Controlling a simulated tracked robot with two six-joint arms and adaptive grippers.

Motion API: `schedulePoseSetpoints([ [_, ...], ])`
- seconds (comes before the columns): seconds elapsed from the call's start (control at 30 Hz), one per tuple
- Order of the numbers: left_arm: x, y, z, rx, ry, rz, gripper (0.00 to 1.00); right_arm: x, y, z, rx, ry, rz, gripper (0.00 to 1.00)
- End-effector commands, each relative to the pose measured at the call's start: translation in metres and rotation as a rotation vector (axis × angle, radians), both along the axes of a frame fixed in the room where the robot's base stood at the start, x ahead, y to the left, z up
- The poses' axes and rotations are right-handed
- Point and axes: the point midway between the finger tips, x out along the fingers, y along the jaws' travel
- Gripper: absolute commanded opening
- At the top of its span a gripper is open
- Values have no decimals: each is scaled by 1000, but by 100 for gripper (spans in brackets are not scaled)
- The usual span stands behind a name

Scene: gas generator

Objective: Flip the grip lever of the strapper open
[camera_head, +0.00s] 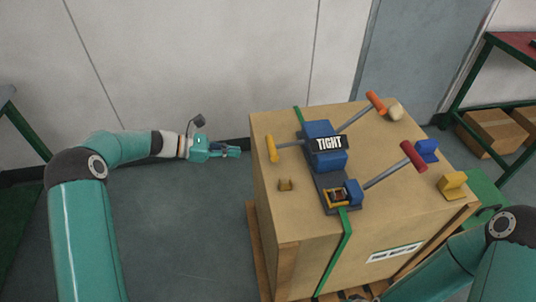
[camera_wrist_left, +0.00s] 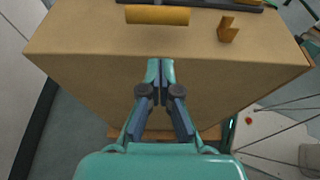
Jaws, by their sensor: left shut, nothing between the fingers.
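The strapper (camera_head: 325,165) is a blue and dark grey tool with a "TIGHT" label, on top of a large carton (camera_head: 380,200). It has a short lever with a yellow handle (camera_head: 272,149) at the left, and longer levers with an orange handle (camera_head: 376,102) and a red handle (camera_head: 412,156). Which one is the grip lever is not marked. My left gripper (camera_head: 237,152) is shut and empty, just left of the carton. In the left wrist view its fingertips (camera_wrist_left: 160,66) point at the carton's side, short of the yellow handle (camera_wrist_left: 157,15), apart from it. My right gripper is out of view.
A green strap (camera_head: 346,230) runs over the carton, which stands on a wooden pallet (camera_head: 256,240). My right arm is at the lower right. Floor at left is clear.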

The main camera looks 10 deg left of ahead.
Motion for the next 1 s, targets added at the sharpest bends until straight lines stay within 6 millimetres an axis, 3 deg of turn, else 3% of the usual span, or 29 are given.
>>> schedulePoseSetpoints([
  [0.47,6,-17,-3,-3,1,-16,0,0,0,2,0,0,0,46],
  [1.0,36,-88,-32,0,2,-18,0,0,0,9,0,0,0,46],
])
